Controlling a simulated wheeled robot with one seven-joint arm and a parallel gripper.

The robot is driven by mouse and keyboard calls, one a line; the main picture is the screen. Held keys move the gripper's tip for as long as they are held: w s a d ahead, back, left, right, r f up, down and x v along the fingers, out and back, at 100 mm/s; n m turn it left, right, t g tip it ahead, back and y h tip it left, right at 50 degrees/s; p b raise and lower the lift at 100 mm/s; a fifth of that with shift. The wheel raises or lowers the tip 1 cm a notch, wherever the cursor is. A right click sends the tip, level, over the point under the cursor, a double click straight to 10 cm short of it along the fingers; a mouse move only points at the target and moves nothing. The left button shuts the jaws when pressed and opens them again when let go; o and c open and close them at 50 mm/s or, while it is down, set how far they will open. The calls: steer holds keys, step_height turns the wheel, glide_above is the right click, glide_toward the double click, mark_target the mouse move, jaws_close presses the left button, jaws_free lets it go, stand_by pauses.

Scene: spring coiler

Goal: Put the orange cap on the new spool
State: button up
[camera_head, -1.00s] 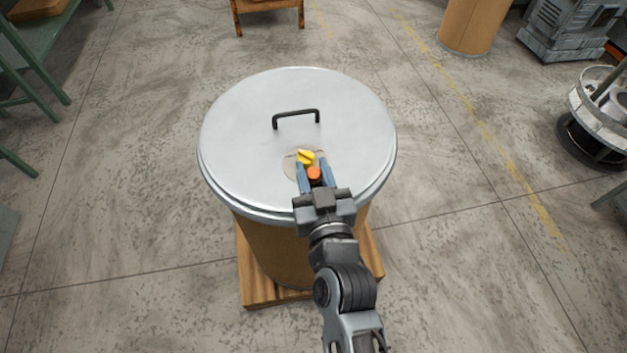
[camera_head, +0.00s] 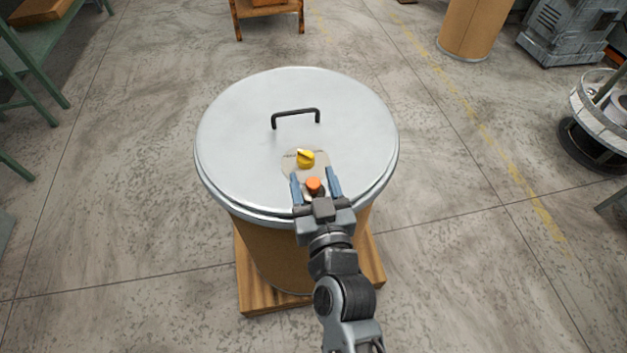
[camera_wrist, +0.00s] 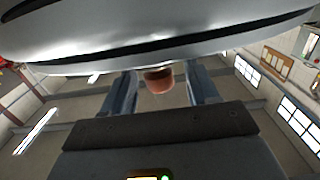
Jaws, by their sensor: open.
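The orange cap (camera_head: 313,184) shows between the spread fingers of my gripper (camera_head: 314,176), near the front edge of a silver round lid (camera_head: 240,140). In the wrist view the cap (camera_wrist: 158,80) sits between both fingers, with gaps on each side, below the lid's rim in the picture. Whether the cap rests on anything is not clear. The lid covers a brown drum (camera_head: 270,255). A yellow piece (camera_head: 305,158) sits on a round tan patch (camera_head: 290,165) just beyond the fingertips. No part is clearly marked as the new spool.
A black handle (camera_head: 295,113) stands on the lid behind the yellow piece. The drum stands on a wooden pallet (camera_head: 260,299). The floor around the drum is clear.

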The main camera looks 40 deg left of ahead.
steer(key=shift+r, duration=0.25)
steer(key=b+v, duration=0.2)
steer(key=v, duration=1)
steer(key=shift+f, duration=0.1)
